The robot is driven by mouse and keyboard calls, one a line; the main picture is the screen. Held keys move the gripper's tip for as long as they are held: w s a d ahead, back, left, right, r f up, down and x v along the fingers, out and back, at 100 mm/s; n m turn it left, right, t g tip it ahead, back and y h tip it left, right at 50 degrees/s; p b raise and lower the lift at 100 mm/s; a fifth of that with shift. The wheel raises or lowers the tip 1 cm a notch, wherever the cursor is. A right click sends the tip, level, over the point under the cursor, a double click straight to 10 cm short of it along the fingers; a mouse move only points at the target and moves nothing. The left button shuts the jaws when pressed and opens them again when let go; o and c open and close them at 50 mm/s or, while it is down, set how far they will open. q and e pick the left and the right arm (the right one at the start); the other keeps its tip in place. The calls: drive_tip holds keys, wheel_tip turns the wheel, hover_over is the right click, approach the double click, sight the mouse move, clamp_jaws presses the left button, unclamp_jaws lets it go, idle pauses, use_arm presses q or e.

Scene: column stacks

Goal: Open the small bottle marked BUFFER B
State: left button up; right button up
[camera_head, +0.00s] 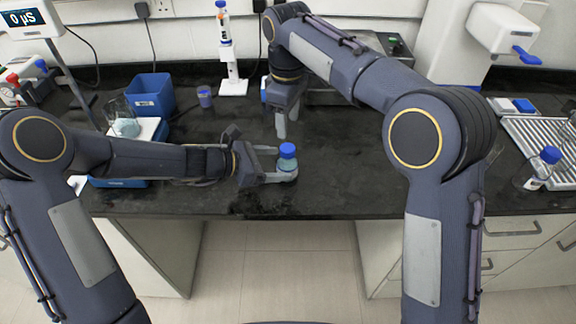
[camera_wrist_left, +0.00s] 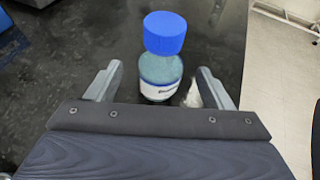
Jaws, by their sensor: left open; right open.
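A small bottle (camera_head: 287,165) with a blue screw cap and pale blue-green liquid stands upright on the black bench near its front edge. In the left wrist view the bottle (camera_wrist_left: 160,70) has its cap on and a white label whose text is too blurred to read. My left gripper (camera_head: 279,164) is open, its fingers reaching to either side of the bottle's body, with gaps visible in the wrist view. My right gripper (camera_head: 287,122) points down behind the bottle, open and empty, apart from it.
A clear blue-capped bottle (camera_head: 540,170) stands at the right near a ribbed metal tray (camera_head: 548,145). A blue bin (camera_head: 151,95), a purple-capped pot (camera_head: 205,97) and a pipette stand (camera_head: 231,86) are at the back left. The bench (camera_head: 345,180) right of the bottle is clear.

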sight(278, 163)
use_arm(q)
drive_tip(key=shift+x, duration=1.8)
use_arm(e)
drive_tip(key=shift+a, duration=0.1)
